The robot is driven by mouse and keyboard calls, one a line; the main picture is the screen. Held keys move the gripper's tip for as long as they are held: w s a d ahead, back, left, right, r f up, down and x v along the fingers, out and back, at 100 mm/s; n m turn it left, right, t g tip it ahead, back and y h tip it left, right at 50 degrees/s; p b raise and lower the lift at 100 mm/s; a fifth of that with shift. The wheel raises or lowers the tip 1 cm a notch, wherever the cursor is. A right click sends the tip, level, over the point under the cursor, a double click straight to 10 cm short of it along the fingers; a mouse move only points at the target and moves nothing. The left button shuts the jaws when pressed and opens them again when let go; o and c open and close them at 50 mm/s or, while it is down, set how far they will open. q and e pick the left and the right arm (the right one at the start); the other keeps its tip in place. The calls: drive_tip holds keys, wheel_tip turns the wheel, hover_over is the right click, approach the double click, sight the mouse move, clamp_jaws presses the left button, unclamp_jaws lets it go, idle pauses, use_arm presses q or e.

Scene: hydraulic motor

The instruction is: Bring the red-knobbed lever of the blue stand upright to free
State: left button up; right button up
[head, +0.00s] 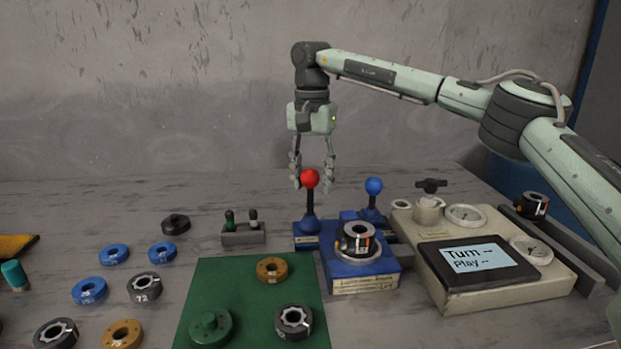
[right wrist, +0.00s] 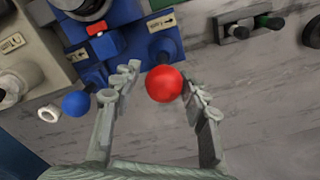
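The blue stand (head: 365,284) stands right of the table's middle and holds a dark ring-shaped motor part (head: 358,238). Its red-knobbed lever (head: 310,180) rises near upright at the stand's left back. In the right wrist view the red knob (right wrist: 164,84) lies between the fingers. A blue-knobbed lever (head: 374,187) stands at the right back; its knob also shows in the right wrist view (right wrist: 75,103). My right gripper (head: 312,184) is open, pointing down, with its fingers around the red knob; contact cannot be told. My left gripper is out of view.
A cream box (head: 500,290) with gauges and a screen (head: 478,258) stands right of the blue stand. A green mat (head: 250,315) with several parts lies in front left. A small switch block (head: 243,235) sits left of the stand. Blue, orange and dark rings lie further left.

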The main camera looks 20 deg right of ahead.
drive_tip(key=shift+a+r, duration=0.1)
drive_tip(key=shift+r, duration=2.9)
